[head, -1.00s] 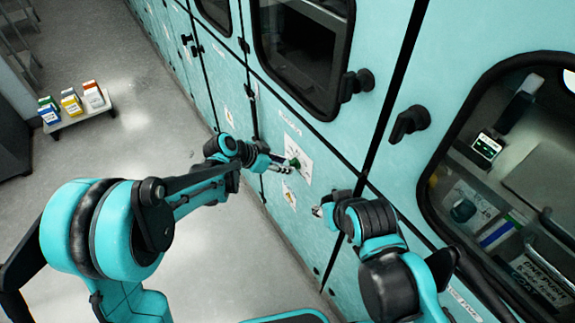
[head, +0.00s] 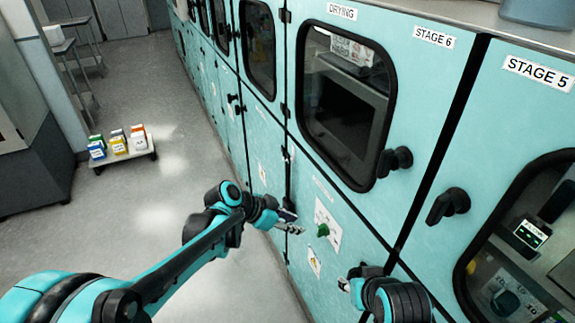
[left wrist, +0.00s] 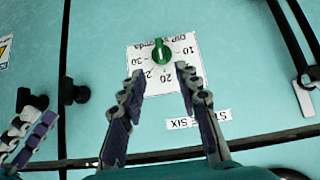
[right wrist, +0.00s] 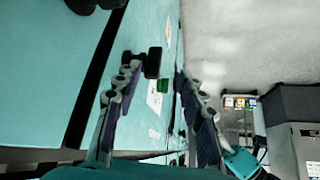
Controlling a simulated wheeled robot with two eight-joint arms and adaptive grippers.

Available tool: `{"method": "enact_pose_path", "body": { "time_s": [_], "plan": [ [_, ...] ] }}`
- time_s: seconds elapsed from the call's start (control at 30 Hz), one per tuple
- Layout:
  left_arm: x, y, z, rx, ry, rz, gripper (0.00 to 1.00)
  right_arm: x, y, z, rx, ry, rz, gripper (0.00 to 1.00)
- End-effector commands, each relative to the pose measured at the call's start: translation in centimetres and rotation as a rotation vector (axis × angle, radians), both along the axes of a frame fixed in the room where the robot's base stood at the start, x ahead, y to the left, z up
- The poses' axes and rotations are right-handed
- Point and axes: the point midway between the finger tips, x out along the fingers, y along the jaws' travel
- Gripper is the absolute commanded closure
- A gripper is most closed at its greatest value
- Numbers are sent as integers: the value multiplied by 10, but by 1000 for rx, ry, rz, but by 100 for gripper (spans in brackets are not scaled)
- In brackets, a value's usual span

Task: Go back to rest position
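My left gripper (head: 296,226) is in front of the teal cabinet wall, to the left of a green dial knob (head: 323,230) on a white label and apart from it. In the left wrist view its two fingers (left wrist: 160,98) are spread and empty, with the green knob (left wrist: 161,54) ahead of the gap between them. My right gripper (head: 345,285) is low in the head view, near the cabinet. In the right wrist view its fingers (right wrist: 156,88) are spread, with nothing held between them.
Teal cabinets with black handles (head: 447,205) and windows (head: 345,105) line the right side. A low cart (head: 125,156) with several coloured boxes stands on the floor at the left. The grey floor (head: 160,205) between is clear.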

Motion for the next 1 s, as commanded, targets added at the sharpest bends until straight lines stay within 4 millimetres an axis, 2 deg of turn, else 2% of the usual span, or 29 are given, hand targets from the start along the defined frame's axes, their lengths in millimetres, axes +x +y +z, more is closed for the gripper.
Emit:
{"method": "enact_pose_path", "body": {
  "time_s": [0.13,0.27,0.5,0.7,0.83,1.0],
  "plan": [
    [-3,4,2,7,7,18,67,0,0,0,0,0,0,60],
    [-20,27,13,37,46,125,67,0,0,0,0,0,0,60],
    [-84,103,30,113,141,513,67,0,0,0,0,0,0,60],
    [-142,165,29,132,166,849,67,0,0,0,0,0,0,60],
    [-172,196,22,122,160,1022,67,0,0,0,0,0,0,60],
    [-192,217,16,103,147,1150,67,0,0,0,0,0,0,60]
  ]
}}
